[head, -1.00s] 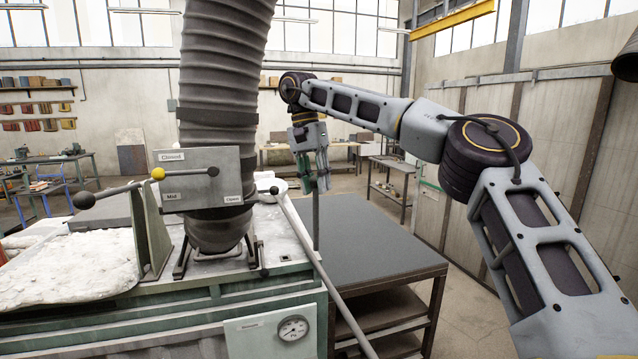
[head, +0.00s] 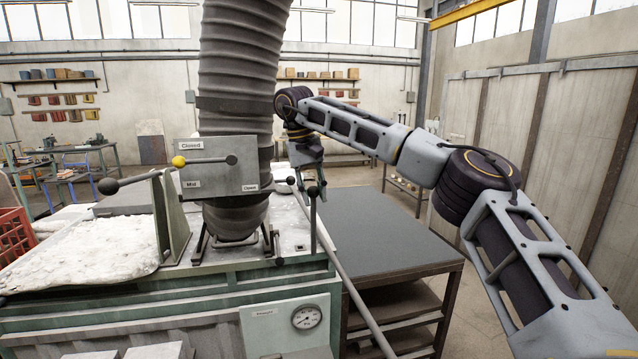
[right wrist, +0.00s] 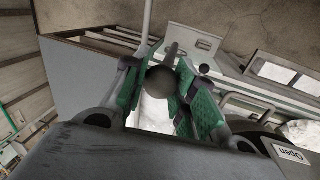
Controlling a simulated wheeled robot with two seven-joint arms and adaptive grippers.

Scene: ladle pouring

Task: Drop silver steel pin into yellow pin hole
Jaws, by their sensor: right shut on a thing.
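My right gripper (head: 312,190) has green-padded fingers and points down at the right edge of the furnace top. It is shut on a slim grey upright rod with a dark round knob (head: 313,191). The knob shows between the fingers in the right wrist view (right wrist: 160,80). The rod's lower part runs down in front of the furnace's right corner. I cannot tell whether this rod is the silver steel pin. I cannot make out any yellow pin hole. My left gripper is out of view.
The furnace (head: 165,310) has a thick ribbed hose (head: 238,100) and a lever panel (head: 215,165) with a yellow knob (head: 178,161). A long pole (head: 345,275) slants down its right side. A grey table (head: 385,240) with a clear top stands to the right. A red crate (head: 14,235) is at far left.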

